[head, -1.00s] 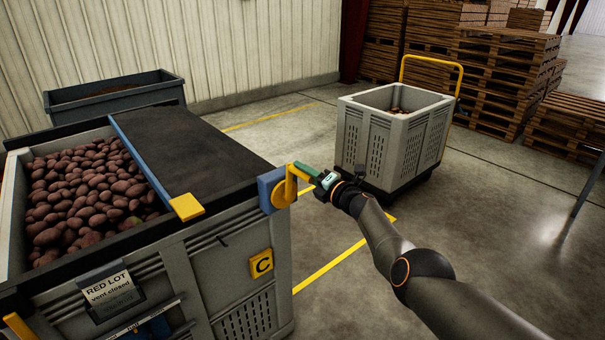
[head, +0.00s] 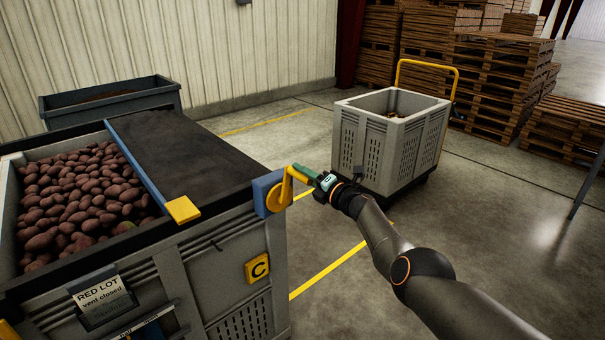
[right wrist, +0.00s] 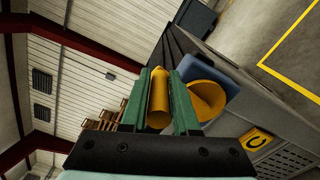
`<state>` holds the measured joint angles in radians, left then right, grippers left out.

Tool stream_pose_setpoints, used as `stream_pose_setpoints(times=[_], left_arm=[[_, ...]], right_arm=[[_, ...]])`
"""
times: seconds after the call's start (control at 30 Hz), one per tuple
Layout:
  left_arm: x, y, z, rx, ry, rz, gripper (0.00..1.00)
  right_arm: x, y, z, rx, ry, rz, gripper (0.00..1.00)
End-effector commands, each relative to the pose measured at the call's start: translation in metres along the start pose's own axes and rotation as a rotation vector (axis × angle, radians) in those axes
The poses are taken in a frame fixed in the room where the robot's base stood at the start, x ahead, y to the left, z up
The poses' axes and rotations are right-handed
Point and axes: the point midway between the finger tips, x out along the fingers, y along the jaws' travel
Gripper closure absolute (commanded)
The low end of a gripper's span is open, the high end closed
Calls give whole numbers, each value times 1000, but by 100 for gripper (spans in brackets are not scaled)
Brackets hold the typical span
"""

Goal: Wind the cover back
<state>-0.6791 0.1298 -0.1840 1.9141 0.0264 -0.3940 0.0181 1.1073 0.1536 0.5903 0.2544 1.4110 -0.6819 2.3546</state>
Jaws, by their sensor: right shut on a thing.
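The dark cover (head: 195,155) lies flat over the right part of a grey bin (head: 205,262). Its blue edge bar (head: 137,163) ends in a yellow tab (head: 182,210) at the bin's near rim. Red potatoes (head: 75,205) show uncovered to the left of the bar. A yellow crank (head: 278,197) sits on a blue bracket (head: 262,186) at the bin's near right corner. My right gripper (head: 308,174) is shut on the crank's handle; in the right wrist view the yellow handle (right wrist: 158,98) is between the green fingers (right wrist: 160,112). My left gripper is out of view.
A grey bin with a yellow push bar (head: 385,150) stands beyond my right arm. A dark container (head: 110,98) stands behind the potato bin. Stacked pallets (head: 500,75) are at the back right. Open floor lies to the right.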

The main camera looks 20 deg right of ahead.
Motion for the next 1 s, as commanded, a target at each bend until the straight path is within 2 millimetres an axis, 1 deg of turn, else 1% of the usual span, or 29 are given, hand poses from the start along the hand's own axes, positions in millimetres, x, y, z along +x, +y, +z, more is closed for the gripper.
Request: stream_pose_setpoints(times=[0.03,0.77,0.8,1.0], left_arm=[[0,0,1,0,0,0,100],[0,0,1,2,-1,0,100],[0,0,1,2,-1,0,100],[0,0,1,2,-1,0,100]], right_arm=[[-2,-11,-10,3,16,-16,100],[-2,-10,-11,3,19,-14,100],[-2,-10,-11,3,19,-14,70],[-1,-10,-10,3,16,-13,48]])
